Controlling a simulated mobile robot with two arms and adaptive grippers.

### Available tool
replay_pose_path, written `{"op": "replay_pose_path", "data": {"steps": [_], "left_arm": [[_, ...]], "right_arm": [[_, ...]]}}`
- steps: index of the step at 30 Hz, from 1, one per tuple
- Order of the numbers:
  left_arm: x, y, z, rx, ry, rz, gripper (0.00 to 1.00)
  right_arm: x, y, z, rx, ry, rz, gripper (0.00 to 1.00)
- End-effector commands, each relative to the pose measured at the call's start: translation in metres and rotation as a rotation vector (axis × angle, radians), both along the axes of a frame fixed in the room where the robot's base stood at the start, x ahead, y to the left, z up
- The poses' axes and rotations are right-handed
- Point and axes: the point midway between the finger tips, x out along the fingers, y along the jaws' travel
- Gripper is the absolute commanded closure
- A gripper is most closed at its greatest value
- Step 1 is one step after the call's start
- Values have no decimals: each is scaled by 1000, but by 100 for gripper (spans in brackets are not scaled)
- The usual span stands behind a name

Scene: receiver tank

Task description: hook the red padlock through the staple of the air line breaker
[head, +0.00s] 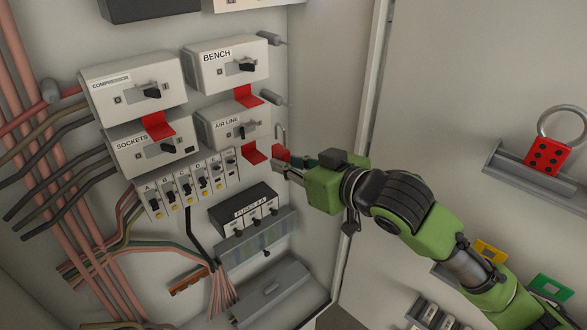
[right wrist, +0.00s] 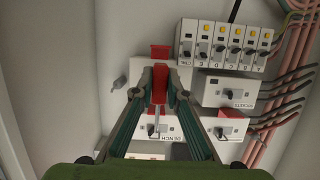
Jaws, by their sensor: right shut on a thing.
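The air line breaker (head: 232,125) is a pale box labelled AIR LINE, its dark handle upright. A red flap (head: 254,153) sticks out below it; a red flap also shows beyond my fingertips in the right wrist view (right wrist: 160,50). My right gripper (head: 281,162) is shut on the red padlock (head: 281,152), just right of the breaker. The padlock's thin shackle (head: 284,133) points up, apart from the flap in the head view. In the right wrist view the padlock (right wrist: 159,86) sits between the fingers. I cannot make out the staple hole. My left gripper is not in view.
The bench breaker (head: 226,65) is above, and the compressor (head: 132,88) and sockets (head: 150,148) breakers are left, with red flaps nearby. Grey pegs (head: 270,98) stick out beside the boxes.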

Motion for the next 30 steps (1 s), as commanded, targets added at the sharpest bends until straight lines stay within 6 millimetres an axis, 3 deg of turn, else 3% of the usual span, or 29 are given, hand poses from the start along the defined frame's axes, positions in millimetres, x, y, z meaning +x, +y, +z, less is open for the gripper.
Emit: {"op": "replay_pose_path", "data": {"steps": [6, 17, 30], "left_arm": [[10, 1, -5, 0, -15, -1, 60], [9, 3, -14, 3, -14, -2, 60], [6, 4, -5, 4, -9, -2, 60]], "right_arm": [[13, 10, -1, 1, -1, 1, 100], [33, 25, -3, 0, -1, 1, 100], [52, 38, -1, 1, -1, 0, 100]]}}
